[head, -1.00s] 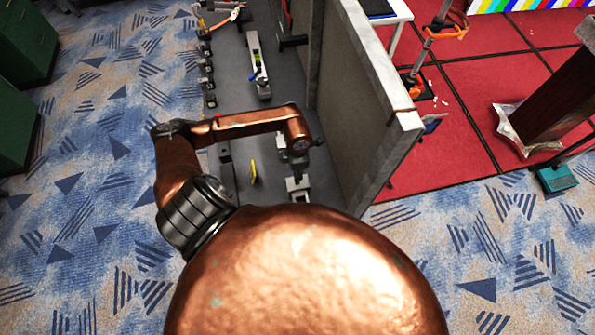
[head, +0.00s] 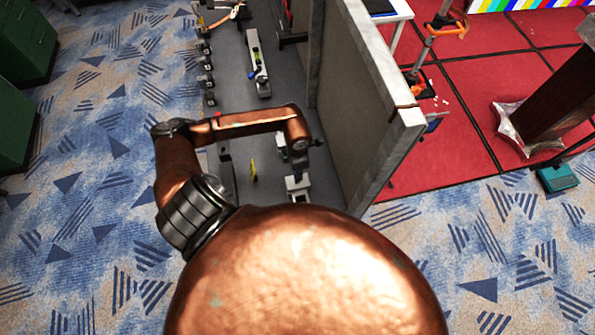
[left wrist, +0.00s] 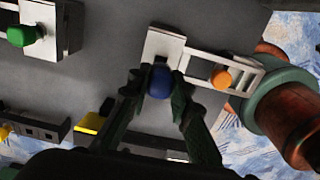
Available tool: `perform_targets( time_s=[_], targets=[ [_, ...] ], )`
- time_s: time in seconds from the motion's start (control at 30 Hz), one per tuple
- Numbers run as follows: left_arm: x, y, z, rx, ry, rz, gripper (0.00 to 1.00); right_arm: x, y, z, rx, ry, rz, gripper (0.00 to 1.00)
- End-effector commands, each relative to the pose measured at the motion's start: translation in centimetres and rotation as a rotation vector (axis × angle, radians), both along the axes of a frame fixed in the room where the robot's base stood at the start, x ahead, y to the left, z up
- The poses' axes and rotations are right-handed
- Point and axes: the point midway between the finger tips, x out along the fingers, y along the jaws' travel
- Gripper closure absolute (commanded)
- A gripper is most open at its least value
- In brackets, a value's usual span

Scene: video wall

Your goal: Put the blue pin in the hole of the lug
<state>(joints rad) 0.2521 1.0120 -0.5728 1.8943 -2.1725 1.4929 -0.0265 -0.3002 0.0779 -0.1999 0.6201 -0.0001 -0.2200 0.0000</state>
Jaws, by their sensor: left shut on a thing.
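The blue pin (left wrist: 160,83) is between the dark fingertips of my left gripper (left wrist: 158,88) in the left wrist view. The gripper is shut on it. Just beyond the pin is a pale metal block (left wrist: 163,44), which may be the lug; its hole is not visible. I cannot tell whether the pin touches the block. In the head view the pale block (head: 298,184) lies below the end of my left arm, and the gripper there is small and partly hidden. My right gripper is in neither view.
In the left wrist view an orange pin (left wrist: 222,78) is on the pale rail to the right, and a green pin (left wrist: 22,35) is at upper left. A yellow piece (left wrist: 90,123) is at lower left. In the head view a grey partition (head: 360,110) stands close right of the arm.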

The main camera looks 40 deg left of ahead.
Motion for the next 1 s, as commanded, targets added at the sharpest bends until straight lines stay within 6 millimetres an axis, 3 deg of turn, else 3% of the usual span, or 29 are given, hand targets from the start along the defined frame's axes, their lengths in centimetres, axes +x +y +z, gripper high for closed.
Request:
perform_targets(
  time_s=[1.0],
  targets=[
    [0.0,0.0,-2.8,-0.001,-0.001,0.000,1.00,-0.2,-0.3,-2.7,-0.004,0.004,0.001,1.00]
  ],
)
